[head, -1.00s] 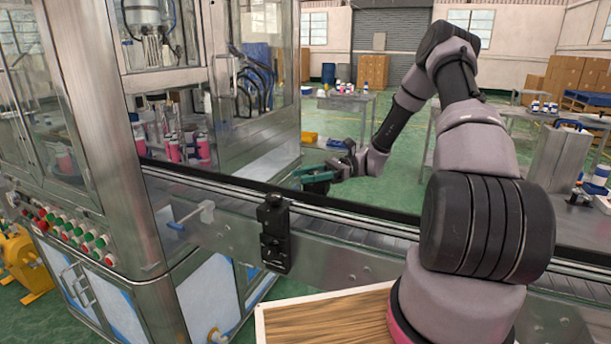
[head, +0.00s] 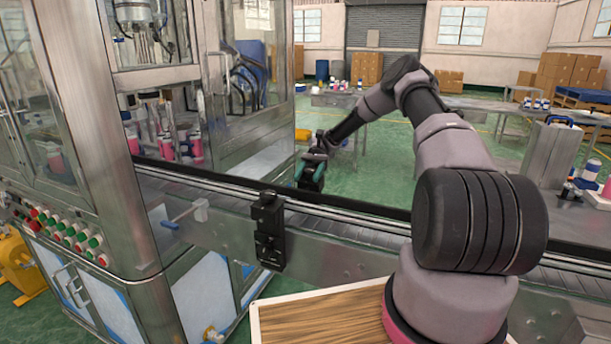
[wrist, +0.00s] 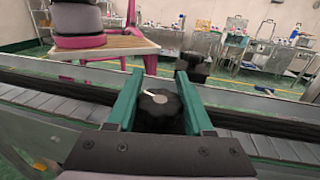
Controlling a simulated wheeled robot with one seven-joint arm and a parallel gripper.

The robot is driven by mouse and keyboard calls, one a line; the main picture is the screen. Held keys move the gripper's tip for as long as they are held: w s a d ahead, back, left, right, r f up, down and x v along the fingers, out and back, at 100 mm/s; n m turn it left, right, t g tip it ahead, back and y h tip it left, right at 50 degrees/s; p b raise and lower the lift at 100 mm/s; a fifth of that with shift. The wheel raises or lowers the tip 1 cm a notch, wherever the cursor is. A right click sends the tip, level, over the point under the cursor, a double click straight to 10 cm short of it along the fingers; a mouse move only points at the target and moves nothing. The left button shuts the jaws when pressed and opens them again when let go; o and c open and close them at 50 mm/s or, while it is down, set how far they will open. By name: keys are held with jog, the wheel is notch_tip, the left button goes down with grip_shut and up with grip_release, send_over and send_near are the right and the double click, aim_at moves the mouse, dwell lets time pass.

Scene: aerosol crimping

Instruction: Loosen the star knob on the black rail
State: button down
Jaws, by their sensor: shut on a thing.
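The star knob (wrist: 160,103) is black and lobed with a white pointer mark. In the wrist view it sits between the two green fingers of my gripper (wrist: 158,84), which is shut on it from both sides. In the head view my gripper (head: 311,174) is at the far side of the conveyor, at the black rail (head: 365,208), and the knob is hard to make out there. The rail runs along the conveyor's far edge. The knob's underside and its mount are hidden.
A steel filling machine (head: 110,140) with glass panels stands at the left. A black bracket (head: 269,230) is fixed to the conveyor's near side. A wooden-topped table (head: 320,318) is in front. Green floor lies open beyond the conveyor.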

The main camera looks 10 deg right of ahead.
jog(key=shift+d+n+g+h, duration=0.2)
jog(key=shift+n+g+h, duration=0.2)
jog(key=shift+n+h, duration=0.45)
jog(key=shift+s+h, duration=0.1)
jog(key=shift+h, duration=0.35)
jog(key=shift+c, duration=1.4)
grip_release()
jog(key=shift+r, duration=0.1)
notch_tip(320, 180, up, 10)
jog(key=shift+d, duration=0.1)
